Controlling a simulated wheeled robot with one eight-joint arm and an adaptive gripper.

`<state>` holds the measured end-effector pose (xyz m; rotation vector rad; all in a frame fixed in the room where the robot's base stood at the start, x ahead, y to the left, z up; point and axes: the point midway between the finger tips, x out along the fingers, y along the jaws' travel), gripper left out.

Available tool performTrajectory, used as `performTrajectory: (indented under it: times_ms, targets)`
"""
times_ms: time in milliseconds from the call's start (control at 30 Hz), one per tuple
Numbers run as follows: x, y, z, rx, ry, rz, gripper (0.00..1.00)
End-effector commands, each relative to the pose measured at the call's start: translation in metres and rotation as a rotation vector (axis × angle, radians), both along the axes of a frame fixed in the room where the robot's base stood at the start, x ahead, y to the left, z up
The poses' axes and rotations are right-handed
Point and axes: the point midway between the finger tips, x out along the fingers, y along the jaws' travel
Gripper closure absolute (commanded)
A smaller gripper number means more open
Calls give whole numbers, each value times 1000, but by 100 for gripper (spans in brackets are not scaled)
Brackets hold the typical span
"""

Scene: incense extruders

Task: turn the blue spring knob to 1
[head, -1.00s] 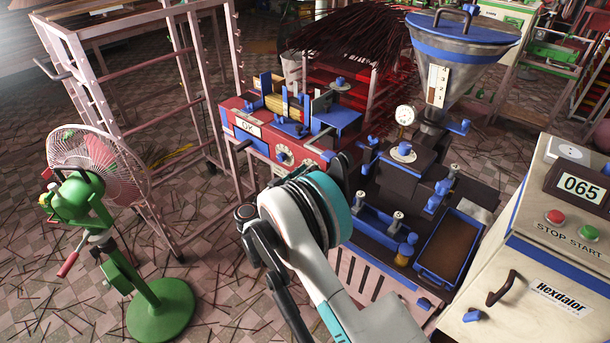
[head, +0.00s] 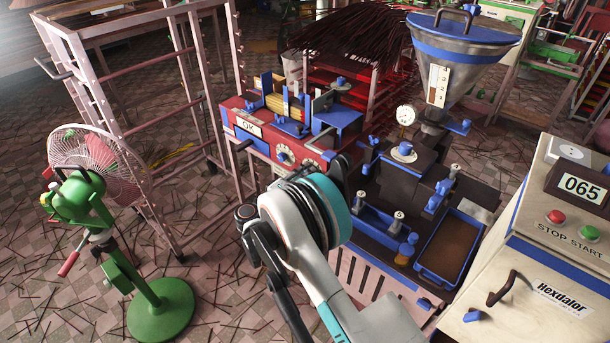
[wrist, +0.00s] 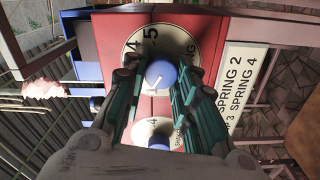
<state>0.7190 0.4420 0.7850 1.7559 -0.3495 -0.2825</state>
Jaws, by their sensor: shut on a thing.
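The blue spring knob (wrist: 161,74) sits in the middle of a round white dial (wrist: 134,42) on the red panel in the wrist view. The dial shows a 4 and a 5 at its upper part, and the letters NG at its right. A pale mark on the knob points down and left, towards what looks like a 1. My gripper (wrist: 160,85) has its two teal fingers on either side of the knob, shut on it. The fingers cover the dial's lower sides. In the head view my arm hides the fingers.
A second white dial (wrist: 153,128) with a blue knob (wrist: 158,147) lies just below, close to my fingers. A white SPRING label plate (wrist: 238,85) is at the right. In the head view, a green fan (head: 95,180) stands left and a beige control cabinet (head: 510,270) right.

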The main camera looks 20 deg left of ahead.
Motion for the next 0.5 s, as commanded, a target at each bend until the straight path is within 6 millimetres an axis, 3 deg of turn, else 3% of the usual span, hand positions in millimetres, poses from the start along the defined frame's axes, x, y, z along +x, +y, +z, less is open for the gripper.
performTrajectory:
  times_ms: [500]
  targets:
    - [0, 1, -1, -186, 78, 2, 97]
